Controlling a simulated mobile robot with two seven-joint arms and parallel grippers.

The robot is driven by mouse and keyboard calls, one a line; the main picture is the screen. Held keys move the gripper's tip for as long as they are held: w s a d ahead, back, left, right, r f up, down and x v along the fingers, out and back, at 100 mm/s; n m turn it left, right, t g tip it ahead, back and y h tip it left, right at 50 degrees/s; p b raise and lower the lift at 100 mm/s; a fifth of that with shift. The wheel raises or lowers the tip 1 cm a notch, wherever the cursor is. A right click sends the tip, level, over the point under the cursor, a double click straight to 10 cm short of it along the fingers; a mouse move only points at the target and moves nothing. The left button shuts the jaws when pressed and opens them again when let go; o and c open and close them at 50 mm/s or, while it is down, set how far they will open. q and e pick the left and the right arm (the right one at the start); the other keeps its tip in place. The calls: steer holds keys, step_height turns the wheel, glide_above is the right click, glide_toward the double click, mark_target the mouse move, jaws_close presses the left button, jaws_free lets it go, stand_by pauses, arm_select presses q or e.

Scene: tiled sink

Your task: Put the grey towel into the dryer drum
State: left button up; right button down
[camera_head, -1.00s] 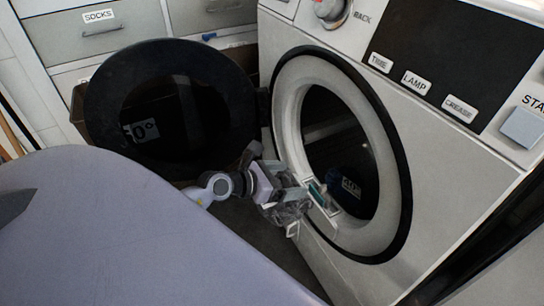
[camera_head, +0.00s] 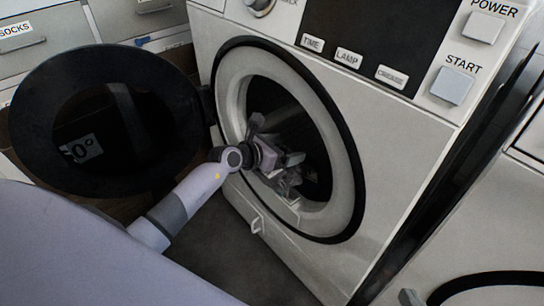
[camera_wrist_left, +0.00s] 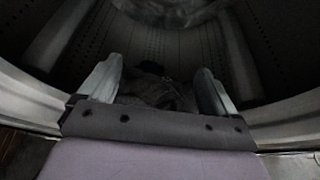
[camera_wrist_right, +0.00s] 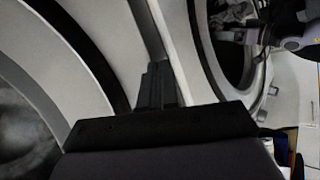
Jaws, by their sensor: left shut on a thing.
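The dryer drum (camera_head: 272,98) is the dark hollow inside the round white-and-black opening of the front-loading machine, and its perforated wall shows in the left wrist view (camera_wrist_left: 150,42). My left gripper (camera_head: 292,182) is inside the opening. In the left wrist view its two fingers (camera_wrist_left: 157,88) stand apart with the dark grey towel (camera_wrist_left: 158,92) bunched between them. The towel is dim there, and its lower part is hidden behind the gripper body. My right gripper (camera_wrist_right: 158,85) shows in its own wrist view with fingers together and nothing visible between them.
The round black door (camera_head: 35,125) stands open left of the opening. A lilac surface (camera_head: 70,250) fills the lower left. A second round black rim (camera_head: 490,285) is at the lower right. Dark floor (camera_head: 235,250) is clear below the machine.

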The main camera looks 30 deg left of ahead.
arm_select(q)
steer(key=w+d+b, duration=0.5)
steer(key=w+b, duration=0.3)
steer(key=w, duration=0.4)
arm_select(e)
steer(key=shift+d+f+n+t+y, duration=0.1)
steer(key=shift+d+n+t+y, duration=0.15)
steer(key=shift+t, duration=0.3)
steer(key=shift+d+f+n+t+y, duration=0.1)
steer(key=shift+n+t, duration=0.25)
steer(key=shift+t, duration=0.2)
arm_select(q)
steer(key=shift+r, duration=0.1)
steer(key=shift+f+b, duration=0.35)
steer(key=shift+f, duration=0.65)
steer(key=o, duration=1)
steer(key=shift+r, duration=0.1)
steer(key=shift+c, duration=0.2)
arm_select(e)
steer(key=shift+f, duration=0.4)
